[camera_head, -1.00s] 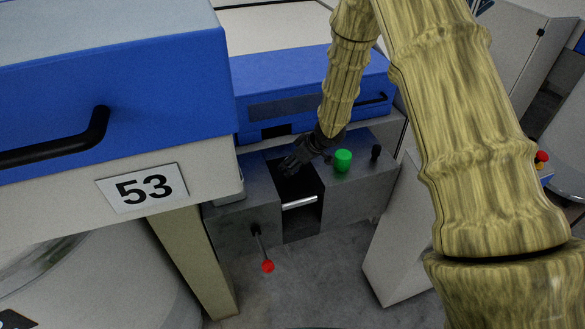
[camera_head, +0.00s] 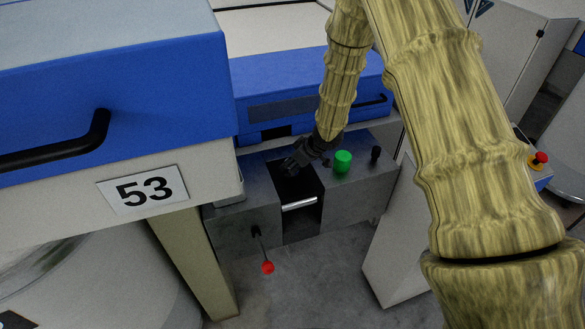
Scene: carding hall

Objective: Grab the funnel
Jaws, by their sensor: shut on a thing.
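My gripper (camera_head: 291,169), dark grey, is at the top of the dark recess in the grey metal block (camera_head: 358,185). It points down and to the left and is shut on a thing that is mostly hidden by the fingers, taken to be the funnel. The funnel's shape and colour cannot be made out against the dark recess. No other funnel shows clearly.
A green knob (camera_head: 343,161) and a black knob (camera_head: 376,153) stand right of the gripper. A silver bar (camera_head: 299,203) crosses the recess below. A red-tipped lever (camera_head: 267,267) hangs in front. The blue-topped cabinet marked 53 (camera_head: 143,190) stands close left.

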